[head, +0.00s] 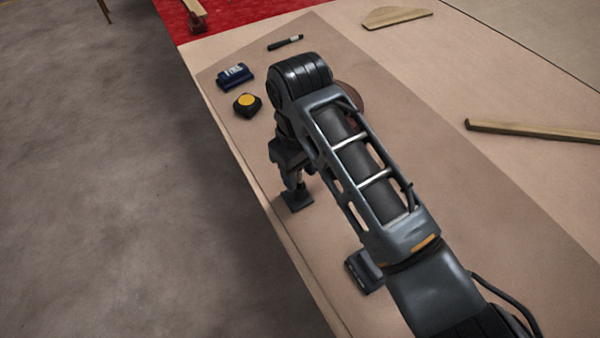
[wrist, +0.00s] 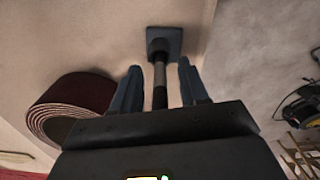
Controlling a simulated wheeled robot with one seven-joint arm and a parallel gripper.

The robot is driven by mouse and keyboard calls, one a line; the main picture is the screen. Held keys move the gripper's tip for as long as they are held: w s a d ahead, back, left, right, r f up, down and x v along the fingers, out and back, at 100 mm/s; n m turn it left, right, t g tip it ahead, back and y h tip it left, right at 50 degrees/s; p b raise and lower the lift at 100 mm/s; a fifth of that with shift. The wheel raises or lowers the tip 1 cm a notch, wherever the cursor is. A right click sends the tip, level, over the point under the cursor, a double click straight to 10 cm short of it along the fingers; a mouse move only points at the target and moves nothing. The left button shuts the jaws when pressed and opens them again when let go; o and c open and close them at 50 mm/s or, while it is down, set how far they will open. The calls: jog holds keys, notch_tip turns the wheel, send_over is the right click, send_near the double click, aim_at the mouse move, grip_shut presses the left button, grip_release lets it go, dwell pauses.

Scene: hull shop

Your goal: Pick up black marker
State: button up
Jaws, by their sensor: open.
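The black marker (head: 285,42) lies on the brown mat at the far end of the table, beyond my arm. It has a light band near one end and I do not make it out in the wrist view. My gripper (head: 293,174) points down over the mat, well nearer than the marker. In the wrist view my gripper (wrist: 159,68) is open, with its two fingers apart. A dark rod with a square end (wrist: 165,42) shows between them, and that square end also shows below the gripper in the head view (head: 297,199). I cannot tell whether the fingers touch it.
A blue object (head: 235,75) and a black-and-yellow tape measure (head: 247,105) lie near the table's left edge. A reddish-brown roll (wrist: 70,108) is partly hidden behind my arm. A dark block (head: 363,271) lies nearer. Wood pieces (head: 397,17) lie at the right.

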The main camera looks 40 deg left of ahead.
jog(key=shift+c, duration=0.2)
grip_shut()
dwell(0.6)
jog(key=shift+r, duration=0.55)
notch_tip(320, 180, up, 2)
jog(key=shift+a+r+b, duration=0.1)
jog(key=shift+r+b, duration=0.15)
jog(key=shift+b, duration=0.05)
jog(key=d+r+p, duration=0.5)
jog(key=d+r, duration=0.2)
jog(key=d, duration=0.4)
jog(key=shift+s+d+r, duration=0.15)
jog(key=shift+s+d, duration=0.05)
jog(key=shift+d, duration=0.2)
